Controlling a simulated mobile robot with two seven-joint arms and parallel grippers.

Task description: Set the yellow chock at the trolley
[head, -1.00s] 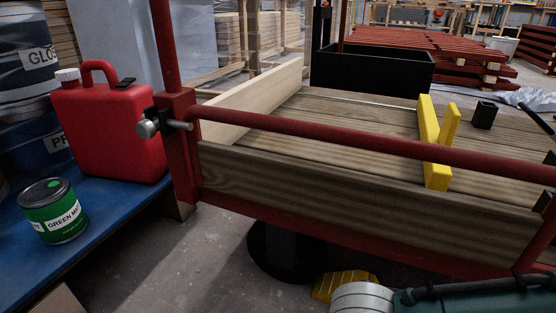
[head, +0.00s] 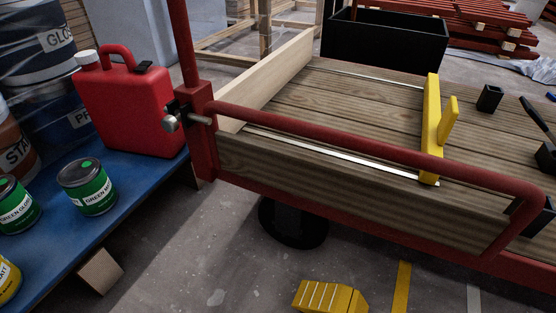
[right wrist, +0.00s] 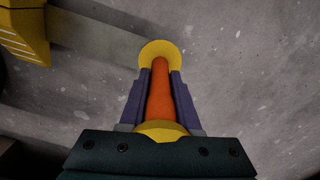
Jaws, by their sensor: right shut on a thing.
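The yellow chock (head: 330,297), a ridged block with pale stripes, is at floor level in front of the trolley, low in the head view. It also shows at the top left of the right wrist view (right wrist: 25,30). My right gripper (right wrist: 160,90) is shut around an orange grip (right wrist: 160,92) with yellow ends. A grey band runs from the grip's far end towards the chock; whether it is a bar joining them or a floor mark is unclear. The trolley (head: 340,175) has a plank deck and red rails. My left gripper is not in view.
A blue bench (head: 118,185) at left carries a red canister (head: 130,110), green tins (head: 88,187) and larger pails.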

